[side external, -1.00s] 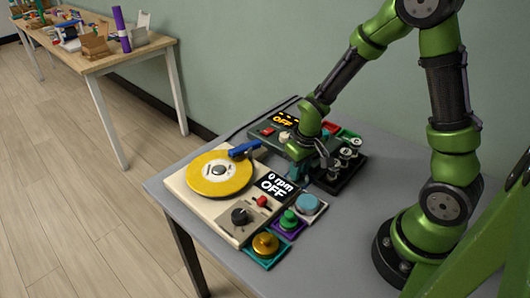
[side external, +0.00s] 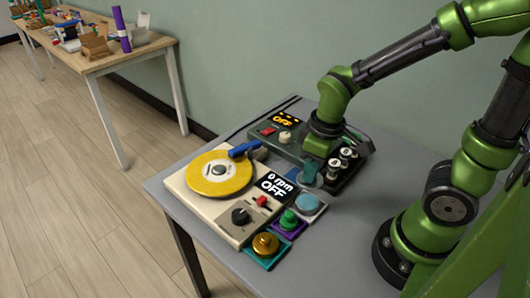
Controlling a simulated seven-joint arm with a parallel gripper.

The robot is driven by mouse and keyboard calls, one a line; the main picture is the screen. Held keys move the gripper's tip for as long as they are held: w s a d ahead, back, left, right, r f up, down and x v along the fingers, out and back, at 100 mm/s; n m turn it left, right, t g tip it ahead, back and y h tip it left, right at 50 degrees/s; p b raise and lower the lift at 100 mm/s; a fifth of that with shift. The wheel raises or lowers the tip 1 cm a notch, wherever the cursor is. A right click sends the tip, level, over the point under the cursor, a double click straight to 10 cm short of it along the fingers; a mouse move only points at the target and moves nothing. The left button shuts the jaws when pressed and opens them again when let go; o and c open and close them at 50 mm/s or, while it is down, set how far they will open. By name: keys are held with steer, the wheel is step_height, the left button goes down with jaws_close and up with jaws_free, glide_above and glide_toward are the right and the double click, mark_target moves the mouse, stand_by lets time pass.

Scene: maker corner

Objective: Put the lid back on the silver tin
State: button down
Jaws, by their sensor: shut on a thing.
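My gripper (side external: 318,147) is over the back right part of the table, beside a black tray (side external: 345,184). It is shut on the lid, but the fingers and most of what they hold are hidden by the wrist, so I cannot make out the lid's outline. Several small silver containers with dark labels stand in the tray; one silver tin (side external: 347,154) shows just right of my gripper and another (side external: 333,165) below it. I cannot tell which is the open one. A teal piece (side external: 307,172) shows below my gripper; I cannot tell what it belongs to.
A blue button (side external: 308,203), green knob (side external: 289,218) and gold knob (side external: 265,243) line the front. The grey table's front right is clear.

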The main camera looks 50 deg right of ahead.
steer(key=shift+s+f, duration=0.15)
steer(key=shift+f, duration=3.15)
steer(key=shift+f, duration=0.2)
steer(key=shift+c, duration=2.2)
jaws_free()
steer(key=shift+r, duration=0.1)
steer(key=shift+r, duration=3.45)
steer(key=shift+c, duration=0.3)
